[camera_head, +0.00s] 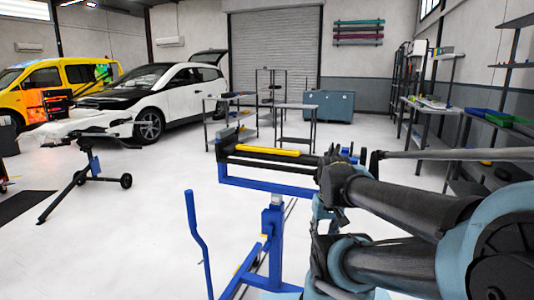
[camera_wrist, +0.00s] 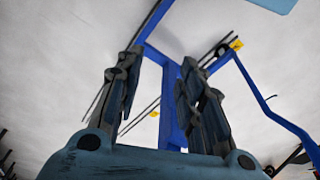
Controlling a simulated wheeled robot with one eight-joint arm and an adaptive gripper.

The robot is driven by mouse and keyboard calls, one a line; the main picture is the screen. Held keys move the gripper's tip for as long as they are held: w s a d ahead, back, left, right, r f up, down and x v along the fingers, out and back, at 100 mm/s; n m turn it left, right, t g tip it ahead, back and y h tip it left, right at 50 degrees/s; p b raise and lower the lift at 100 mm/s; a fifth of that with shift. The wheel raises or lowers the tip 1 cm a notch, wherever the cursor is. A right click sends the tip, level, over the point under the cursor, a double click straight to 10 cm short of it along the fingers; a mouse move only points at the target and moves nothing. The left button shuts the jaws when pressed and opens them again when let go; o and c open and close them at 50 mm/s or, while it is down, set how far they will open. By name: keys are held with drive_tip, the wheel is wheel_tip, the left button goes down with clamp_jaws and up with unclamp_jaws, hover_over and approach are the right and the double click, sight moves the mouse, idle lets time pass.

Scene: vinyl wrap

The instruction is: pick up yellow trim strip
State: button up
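The yellow trim strip (camera_head: 267,150) lies lengthwise along the black top of a blue stand (camera_head: 268,188) in the head view. My arm comes in from the right and its end is near the right end of that stand. My gripper (camera_wrist: 160,80) shows in the wrist view with its two dark fingers spread apart and nothing between them. Behind the fingers are the blue stand's bars and the floor. The strip itself cannot be made out in the wrist view. The fingers are hard to tell apart from the dark parts at the stand's right end in the head view.
A blue handle bar (camera_head: 197,240) rises at the stand's near left. A metal table (camera_head: 296,108) stands behind, and shelves (camera_head: 440,105) line the right wall. Open floor lies left of the blue stand.

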drive_tip(key=o, duration=0.4)
wheel_tip(320, 180, up, 2)
drive_tip(key=shift+s+a+r, duration=0.1)
drive_tip(key=shift+a, duration=0.05)
drive_tip(key=shift+c, duration=0.2)
drive_tip(key=w+a+r+n+y, duration=0.1)
drive_tip(key=w+a+r+n, duration=0.25)
drive_tip(key=w+r, duration=0.8)
drive_tip(key=w+a+r+n+y, duration=0.25)
drive_tip(key=w+r+n, duration=0.25)
drive_tip(key=w+r, duration=0.65)
drive_tip(key=w+a+r+n+y, duration=0.1)
drive_tip(key=w+a+r+n, duration=0.55)
drive_tip(key=w, duration=0.85)
drive_tip(key=m, duration=0.2)
approach(267, 148)
drive_tip(key=shift+h+x, duration=0.25)
drive_tip(key=shift+x, duration=4.05)
